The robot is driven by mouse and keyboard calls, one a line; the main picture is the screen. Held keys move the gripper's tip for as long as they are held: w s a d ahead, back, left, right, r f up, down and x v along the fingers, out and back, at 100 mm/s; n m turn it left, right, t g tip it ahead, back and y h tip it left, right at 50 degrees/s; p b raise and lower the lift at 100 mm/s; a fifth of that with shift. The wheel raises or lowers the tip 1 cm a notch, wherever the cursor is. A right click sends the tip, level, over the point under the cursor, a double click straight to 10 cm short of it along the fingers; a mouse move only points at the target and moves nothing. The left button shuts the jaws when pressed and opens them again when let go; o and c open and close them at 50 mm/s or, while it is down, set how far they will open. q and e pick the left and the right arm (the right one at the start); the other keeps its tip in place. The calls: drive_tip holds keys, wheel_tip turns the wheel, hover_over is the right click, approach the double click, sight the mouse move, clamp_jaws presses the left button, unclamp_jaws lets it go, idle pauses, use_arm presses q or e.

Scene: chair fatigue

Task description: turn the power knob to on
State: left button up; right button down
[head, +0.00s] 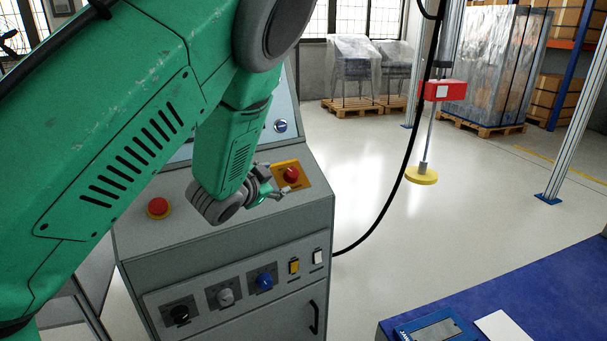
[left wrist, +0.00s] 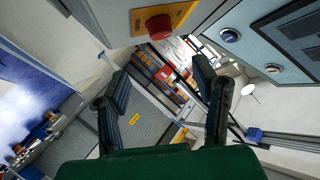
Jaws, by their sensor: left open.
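A grey control console (head: 230,240) stands in front of me. A red knob (head: 291,174) on a yellow plate sits at the right of its sloped top; it also shows at the top of the left wrist view (left wrist: 158,27). Its label is too small to read, so I cannot tell if it is the power knob. The front panel carries a black knob (head: 180,313), a grey knob (head: 226,297) and a blue knob (head: 265,281). My left gripper (head: 274,183) is open and empty, just left of the red knob and seemingly apart from it. My right gripper is out of view.
A red push button (head: 158,207) on a yellow ring sits at the console's left. A yellow switch (head: 294,267) and a white switch (head: 318,258) are right of the knobs. A black cable hangs right of the console. A blue table (head: 520,285) stands front right.

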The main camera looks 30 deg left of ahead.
sight(292, 174)
use_arm(q)
drive_tip(key=x, duration=0.3)
drive_tip(key=b+x, duration=0.1)
drive_tip(key=x, duration=0.3)
drive_tip(key=a+x, duration=0.1)
drive_tip(key=x, duration=0.3)
drive_tip(key=shift+s+f, duration=0.15)
drive_tip(key=shift+f, duration=0.05)
drive_tip(key=shift+w+d, duration=0.1)
drive_tip(key=shift+w, duration=0.15)
drive_tip(key=shift+d+r, duration=0.1)
drive_tip(key=shift+d, duration=0.2)
drive_tip(key=c, duration=0.9)
drive_tip(key=shift+a, duration=0.15)
drive_tip(key=shift+c, duration=1.2)
